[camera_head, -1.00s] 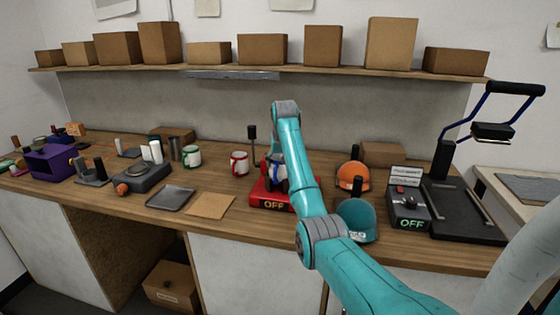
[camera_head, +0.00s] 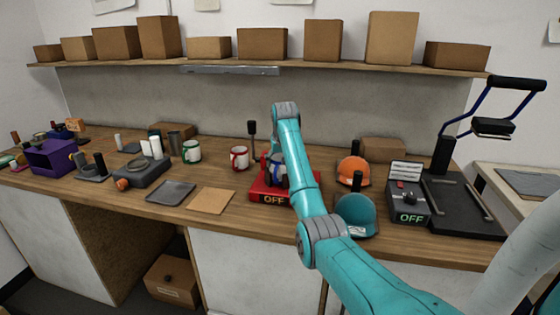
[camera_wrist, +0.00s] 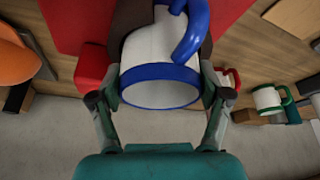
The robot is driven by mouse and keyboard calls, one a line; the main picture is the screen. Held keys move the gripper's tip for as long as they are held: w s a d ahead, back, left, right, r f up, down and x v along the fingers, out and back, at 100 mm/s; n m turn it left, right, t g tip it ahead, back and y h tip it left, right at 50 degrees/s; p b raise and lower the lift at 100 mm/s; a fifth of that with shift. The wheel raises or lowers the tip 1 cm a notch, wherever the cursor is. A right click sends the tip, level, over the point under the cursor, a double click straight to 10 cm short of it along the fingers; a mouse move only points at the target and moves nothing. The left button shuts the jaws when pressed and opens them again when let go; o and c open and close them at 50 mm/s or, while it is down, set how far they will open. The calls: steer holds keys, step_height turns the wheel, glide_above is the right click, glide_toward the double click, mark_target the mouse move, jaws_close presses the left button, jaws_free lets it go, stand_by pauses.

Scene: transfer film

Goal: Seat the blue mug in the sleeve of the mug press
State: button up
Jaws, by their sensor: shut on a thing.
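The blue mug, white with a blue rim and blue handle, shows large in the wrist view (camera_wrist: 160,85) and small in the head view (camera_head: 276,172). My gripper (camera_wrist: 160,95) is shut on it, one finger on each side near the rim. The red mug press (camera_head: 270,196), its display reading OFF, stands mid-counter behind my arm. In the wrist view the mug's far end lies between the dark curved walls of the sleeve (camera_wrist: 128,22). I cannot tell how deep it sits. My arm hides part of the press in the head view.
A red-trimmed mug (camera_head: 239,158) and a green-trimmed mug (camera_head: 191,151) stand left of the press. An orange cap (camera_head: 352,171) and a teal cap (camera_head: 356,213) are close on its right, then a grey OFF box (camera_head: 408,205). A brown sheet (camera_head: 211,201) lies front left.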

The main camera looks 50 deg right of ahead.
steer(key=shift+f, duration=0.5)
steer(key=o, duration=1.4)
steer(key=v, duration=1.2)
steer(key=shift+w, duration=0.1)
